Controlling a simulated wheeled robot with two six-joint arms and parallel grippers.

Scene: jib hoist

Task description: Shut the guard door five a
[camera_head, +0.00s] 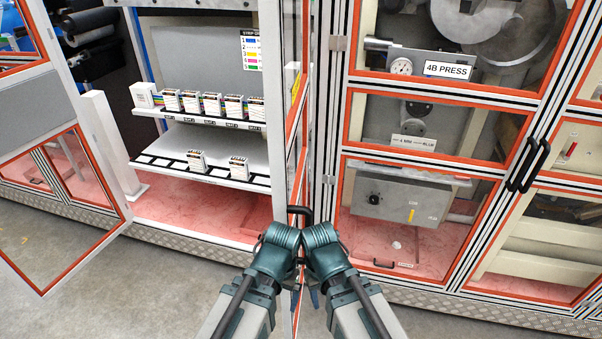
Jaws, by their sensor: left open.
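An orange-trimmed guard door (297,120) stands swung open, almost edge-on to me, at the right side of an open machine bay. A black handle (300,211) shows on it low down. Another orange-trimmed door (62,220) stands open at the left of the bay. I cannot read a five a label on either door. My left gripper (296,262) is open close to the black handle; my wrist links hide most of it, and I cannot tell if it touches. My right gripper (316,296) is beside it, its fingers mostly hidden.
Inside the bay, shelves (200,120) hold several small boxes over a red floor (200,212). A closed door with the sign 4B PRESS (448,70) is at the right, with black handles (528,165). Bare grey floor (150,290) lies in front.

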